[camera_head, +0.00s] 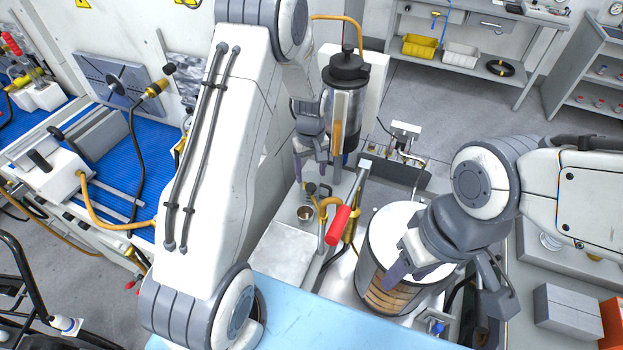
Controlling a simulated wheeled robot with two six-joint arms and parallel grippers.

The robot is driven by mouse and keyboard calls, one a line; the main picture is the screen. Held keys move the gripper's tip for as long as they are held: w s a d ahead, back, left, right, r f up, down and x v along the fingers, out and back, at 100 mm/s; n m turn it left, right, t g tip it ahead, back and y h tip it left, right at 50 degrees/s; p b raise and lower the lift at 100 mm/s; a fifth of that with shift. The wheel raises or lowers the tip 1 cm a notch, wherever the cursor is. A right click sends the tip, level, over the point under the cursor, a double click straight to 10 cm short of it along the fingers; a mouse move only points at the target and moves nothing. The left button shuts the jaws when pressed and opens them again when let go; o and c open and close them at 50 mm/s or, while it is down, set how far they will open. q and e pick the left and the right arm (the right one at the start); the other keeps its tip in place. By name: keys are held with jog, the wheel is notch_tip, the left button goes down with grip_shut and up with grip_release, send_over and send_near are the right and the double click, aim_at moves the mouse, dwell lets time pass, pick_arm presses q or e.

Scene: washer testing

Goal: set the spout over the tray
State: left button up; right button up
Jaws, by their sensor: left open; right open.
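A flat pale metal tray (283,256) lies low in the centre, just beyond the blue mat. A brass-coloured fitting (326,206) with a small cup (305,213) stands at its far right side; I cannot tell for certain whether this is the spout. A lever with a red handle (339,226) slants beside it. My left gripper (311,160) points down beside a dark-capped clear cylinder (344,110); its fingers are apart and I see nothing between them. My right gripper (447,285) is open above the right part of a white-topped drum (390,221), partly hiding it.
A light blue surface (330,318) fills the near edge. A blue-topped bench (125,150) with hoses stands left. Grey boxes (567,308) are at the lower right. A back table holds a yellow bin (419,47). Open floor lies behind the station.

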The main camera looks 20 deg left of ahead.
aim_at(311, 186)
pick_arm(q)
jog(key=shift+f+p, duration=0.5)
jog(key=shift+f, duration=2.05)
grip_shut()
